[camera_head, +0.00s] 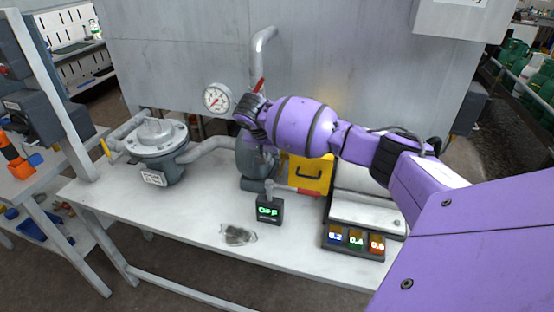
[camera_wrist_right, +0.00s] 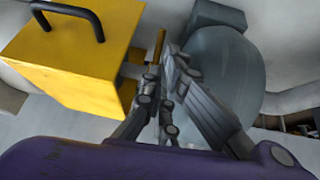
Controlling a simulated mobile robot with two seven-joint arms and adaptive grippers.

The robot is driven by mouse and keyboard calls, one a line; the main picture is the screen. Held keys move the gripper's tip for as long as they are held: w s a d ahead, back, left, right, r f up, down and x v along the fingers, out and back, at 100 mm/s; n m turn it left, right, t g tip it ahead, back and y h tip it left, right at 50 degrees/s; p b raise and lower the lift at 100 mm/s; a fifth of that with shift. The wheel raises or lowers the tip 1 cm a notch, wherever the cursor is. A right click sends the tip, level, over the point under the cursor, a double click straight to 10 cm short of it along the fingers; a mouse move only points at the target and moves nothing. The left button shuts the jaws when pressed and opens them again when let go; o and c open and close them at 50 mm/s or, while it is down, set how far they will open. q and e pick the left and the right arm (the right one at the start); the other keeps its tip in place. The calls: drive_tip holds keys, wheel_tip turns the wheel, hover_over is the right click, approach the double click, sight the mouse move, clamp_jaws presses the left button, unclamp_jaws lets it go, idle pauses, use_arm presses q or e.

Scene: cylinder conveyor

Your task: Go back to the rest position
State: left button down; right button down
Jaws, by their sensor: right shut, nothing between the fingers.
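My right arm comes in from the right in the head view and reaches over the table (camera_head: 190,222). In the wrist view my right gripper (camera_wrist_right: 172,52) has its fingers together with nothing between them. The fingers point between a yellow box (camera_wrist_right: 75,45) with a dark handle and a rounded grey vessel (camera_wrist_right: 222,65). I cannot tell if they touch either one. In the head view the gripper's fingers are hard to make out behind the purple arm. The yellow box (camera_head: 312,176) and the grey vessel (camera_head: 250,160) are partly hidden there. My left gripper is not in view.
A grey pipe assembly with a flanged body (camera_head: 160,150) stands left, and a round gauge (camera_head: 217,98) stands near my wrist. A small green-lit display (camera_head: 269,209) and a panel with three coloured displays (camera_head: 355,240) stand in front. The table's front left is clear.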

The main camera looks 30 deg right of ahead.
drive_tip(key=v, duration=0.6)
drive_tip(key=w+a+r+n+t+y, duration=0.2)
drive_tip(key=w+a+r+n+t, duration=0.15)
drive_tip(key=w+a+n, duration=0.2)
drive_tip(key=s+a+f+n+t+y, duration=0.5)
drive_tip(key=a+f+n, duration=0.4)
drive_tip(key=a+f, duration=0.6)
drive_tip(key=s+d+f+m+g, duration=0.1)
drive_tip(key=s+f, duration=0.6)
drive_tip(key=s, duration=0.7)
drive_tip(key=s+d+f+m+g+h, duration=0.1)
drive_tip(key=s+f, duration=0.6)
drive_tip(key=s, duration=0.6)
drive_tip(key=s+d+f+m+g, duration=0.1)
drive_tip(key=s+f, duration=0.6)
drive_tip(key=s, duration=0.7)
drive_tip(key=shift+s+d+m+p, duration=0.3)
drive_tip(key=shift+s+d+m, duration=0.05)
drive_tip(key=shift+d+m, duration=0.1)
